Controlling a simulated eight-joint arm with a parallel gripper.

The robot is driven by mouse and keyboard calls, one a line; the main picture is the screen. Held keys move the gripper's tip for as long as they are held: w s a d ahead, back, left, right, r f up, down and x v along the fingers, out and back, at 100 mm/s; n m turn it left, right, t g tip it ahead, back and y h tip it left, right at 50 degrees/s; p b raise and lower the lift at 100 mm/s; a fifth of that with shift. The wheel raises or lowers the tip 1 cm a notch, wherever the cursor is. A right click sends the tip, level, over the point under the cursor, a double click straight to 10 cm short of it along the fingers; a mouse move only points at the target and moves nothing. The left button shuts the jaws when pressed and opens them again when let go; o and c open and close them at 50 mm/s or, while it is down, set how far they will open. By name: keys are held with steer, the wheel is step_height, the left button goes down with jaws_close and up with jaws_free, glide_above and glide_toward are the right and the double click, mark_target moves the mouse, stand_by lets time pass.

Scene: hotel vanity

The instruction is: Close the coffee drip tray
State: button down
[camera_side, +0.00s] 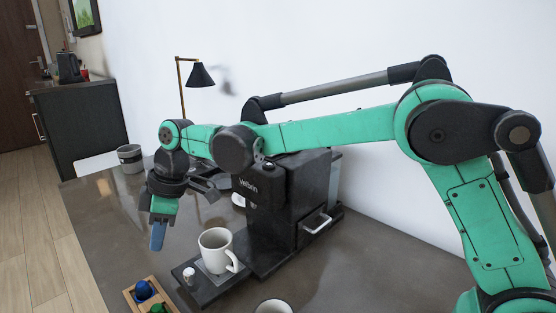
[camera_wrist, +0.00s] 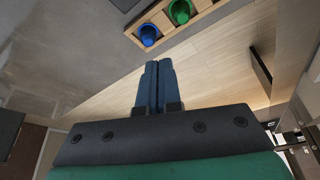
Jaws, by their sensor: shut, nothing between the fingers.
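The black coffee machine (camera_side: 270,205) stands on the counter in the side view. Its dark drip tray (camera_side: 212,290) sticks out low at the front, toward the lower left. The wrist view shows the blue fingers (camera_wrist: 153,66) together; the tray and machine are not recognisable there.
A wooden holder (camera_side: 130,295) with blue and green capsules lies left of the tray; it also shows in the wrist view (camera_wrist: 160,20). Another cup (camera_side: 272,306) is at the bottom edge. A grey cup (camera_side: 130,158) and a lamp (camera_side: 200,76) stand farther back. The counter's left edge is near.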

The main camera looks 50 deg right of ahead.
mark_target(201, 244)
steer(key=x, duration=0.8)
steer(key=shift+s+d, duration=0.3)
steer(key=shift+d, duration=0.3)
steer(key=shift+s+d, duration=0.3)
steer(key=shift+d, duration=0.3)
steer(key=shift+s+d, duration=0.35)
steer(key=shift+d, duration=0.35)
steer(key=d, duration=0.4)
steer(key=shift+d, duration=0.35)
steer(key=shift+a, duration=0.1)
